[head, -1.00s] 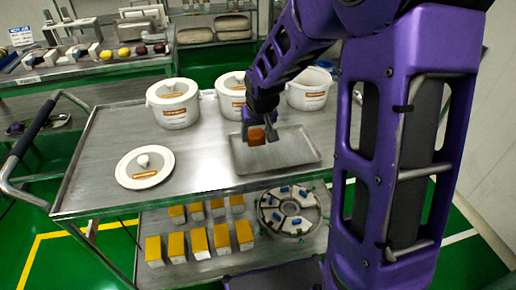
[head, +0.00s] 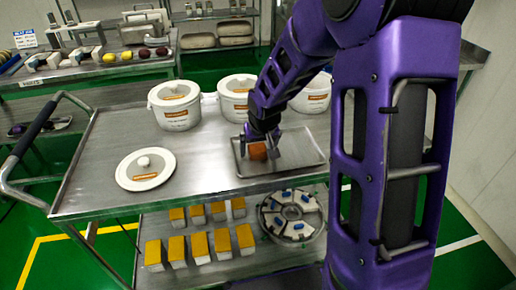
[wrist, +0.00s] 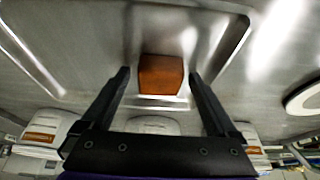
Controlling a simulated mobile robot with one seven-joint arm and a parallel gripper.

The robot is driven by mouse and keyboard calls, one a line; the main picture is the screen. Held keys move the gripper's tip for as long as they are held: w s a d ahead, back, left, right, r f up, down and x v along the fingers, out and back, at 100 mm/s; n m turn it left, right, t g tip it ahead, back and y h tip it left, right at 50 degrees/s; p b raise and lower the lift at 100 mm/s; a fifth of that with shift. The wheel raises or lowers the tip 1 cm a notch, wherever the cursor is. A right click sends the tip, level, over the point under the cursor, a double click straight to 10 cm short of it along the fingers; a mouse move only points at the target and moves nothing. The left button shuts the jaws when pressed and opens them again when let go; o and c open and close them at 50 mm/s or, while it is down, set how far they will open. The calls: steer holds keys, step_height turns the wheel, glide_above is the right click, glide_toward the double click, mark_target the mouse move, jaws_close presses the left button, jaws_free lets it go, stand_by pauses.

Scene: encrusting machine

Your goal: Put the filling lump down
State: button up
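The filling lump (head: 258,151) is an orange-brown block. It appears to rest on the shallow metal tray (head: 303,152) on the cart's top. In the wrist view the lump (wrist: 161,74) lies between my fingertips, with a visible gap on each side. My gripper (head: 260,148) is open, pointing down over the tray, its fingers either side of the lump without touching it. The tray also shows in the wrist view (wrist: 225,45). The lump's underside is hidden.
Several white tubs stand behind the tray, including one near the gripper (head: 237,97) and one at left (head: 174,108). A round white lid (head: 146,170) lies left on the cart top (head: 205,160). Yellow-topped boxes and a round segmented plate (head: 292,215) are on the lower shelf.

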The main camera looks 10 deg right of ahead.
steer(key=shift+r, duration=0.1)
steer(key=shift+r+p, duration=0.3)
steer(key=shift+r, duration=0.05)
steer(key=p+v, duration=0.3)
steer(key=v, duration=0.8)
steer(key=shift+s+r, duration=0.15)
steer(key=shift+r, duration=0.05)
